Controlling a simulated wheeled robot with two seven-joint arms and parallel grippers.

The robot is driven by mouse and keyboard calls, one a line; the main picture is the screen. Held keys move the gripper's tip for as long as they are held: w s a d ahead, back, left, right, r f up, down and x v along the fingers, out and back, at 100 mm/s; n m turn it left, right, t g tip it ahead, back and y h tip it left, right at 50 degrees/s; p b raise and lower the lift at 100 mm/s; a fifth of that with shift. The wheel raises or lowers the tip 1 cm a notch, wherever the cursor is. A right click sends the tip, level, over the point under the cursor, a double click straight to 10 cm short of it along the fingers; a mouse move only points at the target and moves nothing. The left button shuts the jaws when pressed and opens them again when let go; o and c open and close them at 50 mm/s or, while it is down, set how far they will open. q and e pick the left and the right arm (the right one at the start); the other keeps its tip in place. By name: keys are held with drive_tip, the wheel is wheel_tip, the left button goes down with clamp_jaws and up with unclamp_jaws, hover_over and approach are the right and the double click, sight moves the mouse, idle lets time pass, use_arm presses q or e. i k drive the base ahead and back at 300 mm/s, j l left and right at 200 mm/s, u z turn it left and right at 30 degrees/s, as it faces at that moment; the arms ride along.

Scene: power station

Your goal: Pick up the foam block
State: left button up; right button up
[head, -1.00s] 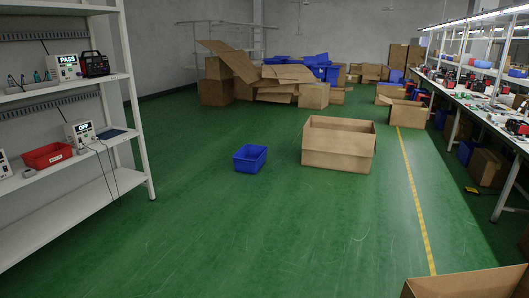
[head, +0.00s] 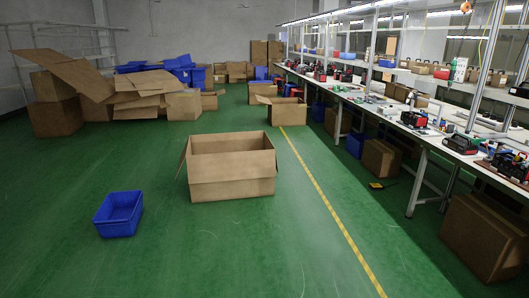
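I cannot make out a foam block anywhere in the head view. An open cardboard box (head: 232,180) stands on the green floor near the middle, its inside partly hidden by its front wall. An open blue bin (head: 118,214) sits on the floor at the lower left, and it looks empty. Neither of my grippers shows in this view.
A long white workbench (head: 436,141) with tools and devices runs along the right, with cardboard boxes (head: 483,238) under it. Piled cardboard (head: 135,90) and blue bins (head: 178,66) fill the back left. Green floor (head: 240,245) is clear in front, crossed by a yellow line (head: 330,208).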

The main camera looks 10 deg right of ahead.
sight(451, 128)
drive_tip(key=i+l+z, duration=0.15)
drive_tip(key=i+z, duration=0.65)
drive_tip(key=i+j+z, duration=0.15)
drive_tip(key=i+z, duration=0.2)
drive_tip(key=i, duration=0.2)
drive_tip(key=i+j+z, duration=0.25)
drive_tip(key=i+z, duration=0.15)
drive_tip(key=i+l+z, duration=0.15)
drive_tip(key=i+z, duration=0.25)
drive_tip(key=i, duration=0.4)
drive_tip(key=i+z, duration=0.4)
drive_tip(key=i, duration=0.4)
drive_tip(key=i+l+u, duration=0.2)
drive_tip(key=i, duration=0.2)
drive_tip(key=i+u, duration=0.25)
drive_tip(key=i, duration=0.2)
drive_tip(key=i+l+u, duration=0.2)
drive_tip(key=i+j+z, duration=0.1)
drive_tip(key=i+j, duration=0.35)
drive_tip(key=j, duration=0.25)
drive_tip(key=i+j+z, duration=0.25)
drive_tip(key=i+j, duration=0.15)
drive_tip(key=j, duration=0.3)
drive_tip(key=i+j, duration=0.2)
drive_tip(key=j, duration=0.2)
drive_tip(key=z, duration=0.05)
